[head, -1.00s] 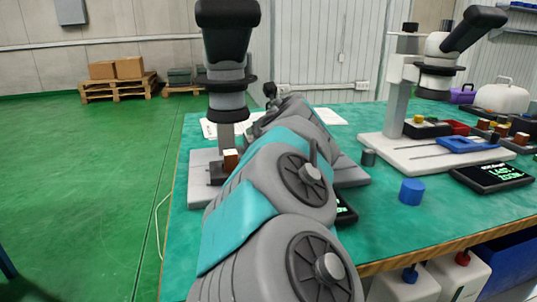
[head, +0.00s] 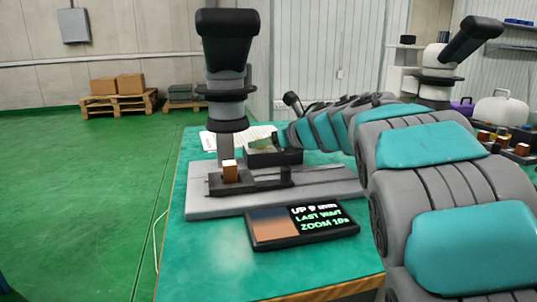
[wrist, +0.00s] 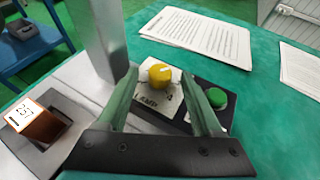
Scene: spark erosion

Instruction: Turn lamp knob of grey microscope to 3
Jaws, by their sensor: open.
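The grey microscope (head: 227,60) stands upright on a grey base plate (head: 330,186) at the left of the green table in the head view. In the wrist view, its yellow lamp knob (wrist: 160,75) sits on a dark box with a pale label that seems to read LAMP. In the head view the fingers cannot be made out.
A green button (wrist: 217,97) sits right of the knob. A brown block (head: 230,172) stands in a black holder on the base. A display (head: 300,225) lies in front. Paper sheets (wrist: 193,32) lie beyond. A second microscope (head: 440,70) stands at right.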

